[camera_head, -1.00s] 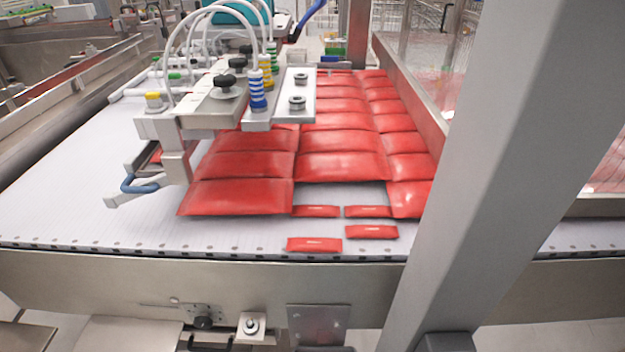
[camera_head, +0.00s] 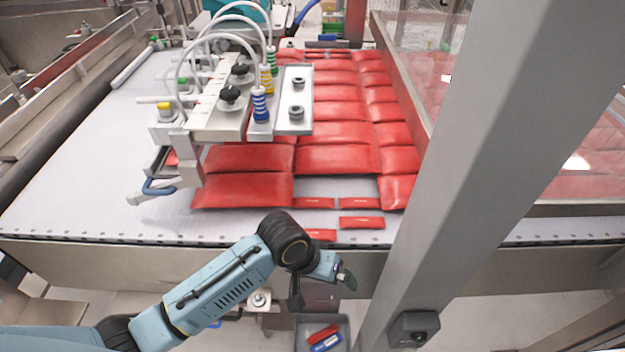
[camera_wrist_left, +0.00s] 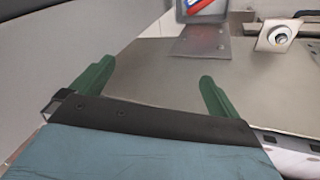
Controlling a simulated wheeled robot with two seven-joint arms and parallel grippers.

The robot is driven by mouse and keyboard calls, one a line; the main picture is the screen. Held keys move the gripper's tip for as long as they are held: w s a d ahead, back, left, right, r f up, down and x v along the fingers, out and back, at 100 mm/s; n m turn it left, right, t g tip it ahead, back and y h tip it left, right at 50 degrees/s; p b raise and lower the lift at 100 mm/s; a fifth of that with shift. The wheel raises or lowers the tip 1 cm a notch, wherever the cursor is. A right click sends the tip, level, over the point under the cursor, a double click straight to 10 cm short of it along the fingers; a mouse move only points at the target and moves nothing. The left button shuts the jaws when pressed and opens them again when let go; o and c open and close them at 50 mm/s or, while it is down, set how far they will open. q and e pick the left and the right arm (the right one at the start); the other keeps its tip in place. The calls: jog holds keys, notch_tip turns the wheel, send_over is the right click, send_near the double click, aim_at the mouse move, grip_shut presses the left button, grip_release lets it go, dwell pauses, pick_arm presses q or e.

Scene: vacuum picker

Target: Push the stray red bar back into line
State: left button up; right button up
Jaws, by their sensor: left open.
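Small red bars lie on the white belt in front of the large red packs. Two form a back row, a left bar (camera_head: 314,203) and a right bar (camera_head: 359,203). A third bar (camera_head: 362,223) lies in front of the right one. The stray red bar (camera_head: 322,234) is to its left and closer to the belt's front edge, partly hidden behind my left arm. My left gripper (camera_head: 346,276) is low in front of the conveyor's side, below the bars. In the left wrist view its green fingers (camera_wrist_left: 152,88) are apart with nothing between them. My right gripper is not shown.
A vacuum picker head (camera_head: 225,105) with hoses hangs over the belt at left. A grey post (camera_head: 455,150) stands at right. The conveyor's metal side rail (camera_head: 130,255) runs across the front. A tray (camera_head: 343,328) with red and blue items sits below.

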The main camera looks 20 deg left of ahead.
pick_arm(q)
jog(key=w+r+n+g+y+p, duration=0.1)
jog(key=w+r, duration=0.4)
jog(key=r, duration=0.3)
notch_tip(320, 180, up, 9)
jog(key=n+g+y+p, duration=0.1)
jog(key=n+y, duration=0.2)
send_over(312, 234)
jog(key=shift+s+f, duration=0.1)
jog(key=shift+f, duration=0.1)
notch_tip(312, 234, down, 14)
jog(key=shift+r, duration=0.25)
jog(key=shift+c, duration=0.3)
jog(key=c, duration=0.7)
